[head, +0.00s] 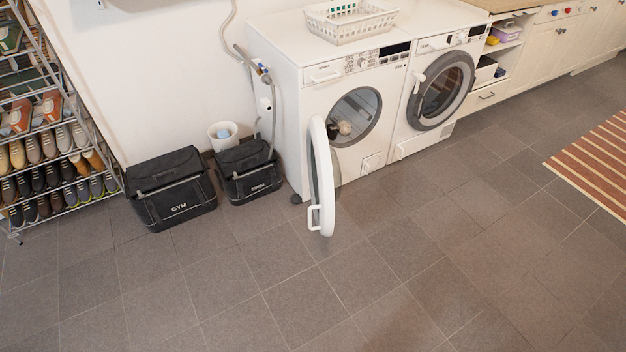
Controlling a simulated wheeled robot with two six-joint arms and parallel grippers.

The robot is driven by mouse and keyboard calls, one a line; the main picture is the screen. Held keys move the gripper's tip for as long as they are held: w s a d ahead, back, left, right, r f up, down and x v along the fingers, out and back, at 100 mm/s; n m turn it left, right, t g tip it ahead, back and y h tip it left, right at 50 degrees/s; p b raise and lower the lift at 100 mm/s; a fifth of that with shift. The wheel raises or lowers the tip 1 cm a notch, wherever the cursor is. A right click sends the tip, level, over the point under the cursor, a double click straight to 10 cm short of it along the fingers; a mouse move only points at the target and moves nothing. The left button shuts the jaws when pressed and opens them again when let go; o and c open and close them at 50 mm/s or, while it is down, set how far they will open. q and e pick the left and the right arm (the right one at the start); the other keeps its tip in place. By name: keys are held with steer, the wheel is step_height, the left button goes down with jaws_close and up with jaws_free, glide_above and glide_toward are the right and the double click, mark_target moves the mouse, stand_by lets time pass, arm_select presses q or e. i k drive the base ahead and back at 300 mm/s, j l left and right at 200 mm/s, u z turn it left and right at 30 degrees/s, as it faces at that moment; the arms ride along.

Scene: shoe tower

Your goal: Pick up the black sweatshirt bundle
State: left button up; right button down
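No black sweatshirt bundle can be made out for certain. The left washing machine (318,100) has its round door (322,175) swung wide open. A small beige and dark item shows in its drum (345,128), too small to identify. A black bag marked GYM (178,208) stands on the floor left of the machine, and a smaller black bag (250,186) stands between them. Neither of my grippers is in view.
A metal rack full of shoes (54,131) stands at the left. A white basket (350,30) sits on the machines. The second machine's door (442,90) looks shut. A striped rug (598,158) lies at the right. The tiled floor (330,290) in front is clear.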

mark_target(331, 130)
steer(key=i+l, duration=0.25)
steer(key=i+l+u, duration=0.1)
steer(key=l, duration=0.35)
steer(key=i+l, duration=0.35)
steer(key=i+l+u, duration=0.1)
steer(key=l, duration=0.25)
steer(key=i+l, duration=0.3)
steer(key=l+u, duration=0.05)
steer(key=l, duration=0.05)
